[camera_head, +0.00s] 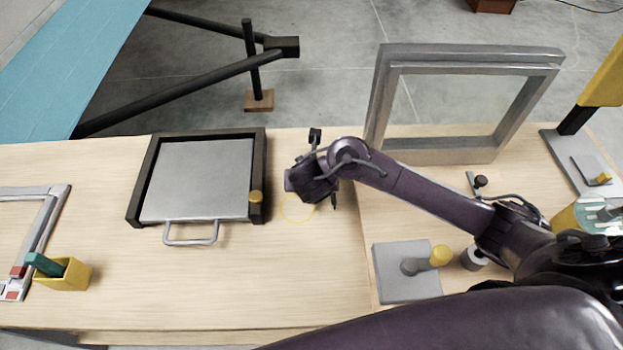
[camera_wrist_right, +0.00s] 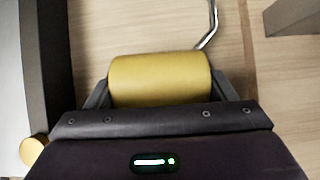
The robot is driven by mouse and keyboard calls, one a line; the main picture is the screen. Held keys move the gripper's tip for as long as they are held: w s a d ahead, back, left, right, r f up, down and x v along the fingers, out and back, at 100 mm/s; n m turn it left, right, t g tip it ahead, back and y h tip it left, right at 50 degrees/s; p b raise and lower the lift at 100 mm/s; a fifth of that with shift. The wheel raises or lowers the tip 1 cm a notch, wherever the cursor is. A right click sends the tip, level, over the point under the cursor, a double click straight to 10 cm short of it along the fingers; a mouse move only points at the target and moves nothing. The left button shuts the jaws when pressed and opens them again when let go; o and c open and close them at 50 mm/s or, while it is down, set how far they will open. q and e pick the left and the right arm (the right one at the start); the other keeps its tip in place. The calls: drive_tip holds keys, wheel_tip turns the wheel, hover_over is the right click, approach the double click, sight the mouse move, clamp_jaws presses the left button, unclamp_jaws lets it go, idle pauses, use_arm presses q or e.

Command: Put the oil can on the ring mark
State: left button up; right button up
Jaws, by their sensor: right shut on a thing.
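My right gripper (camera_head: 313,192) hangs over the table just right of the black-framed tray, and it hides most of what it holds in the head view. In the right wrist view, my right gripper (camera_wrist_right: 163,92) is shut on the oil can (camera_wrist_right: 160,80), a yellow cylinder with a thin bent metal spout (camera_wrist_right: 211,25). The ring mark (camera_head: 290,221), a thin yellow circle on the wood, shows partly below the gripper. Whether the can touches the table cannot be told. My left gripper is not in view.
The black-framed tray (camera_head: 133,205) has a grey lid, front handle and yellow knob (camera_head: 255,197). A grey window frame (camera_head: 440,157) stands behind my right arm. A grey plate (camera_head: 392,290) with a yellow-tipped lever lies front right. A yellow box (camera_head: 72,277) sits front left. The front middle is clear.

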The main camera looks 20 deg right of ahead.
drive_tip(key=o, duration=1.2)
drive_tip(key=shift+f, duration=0.15)
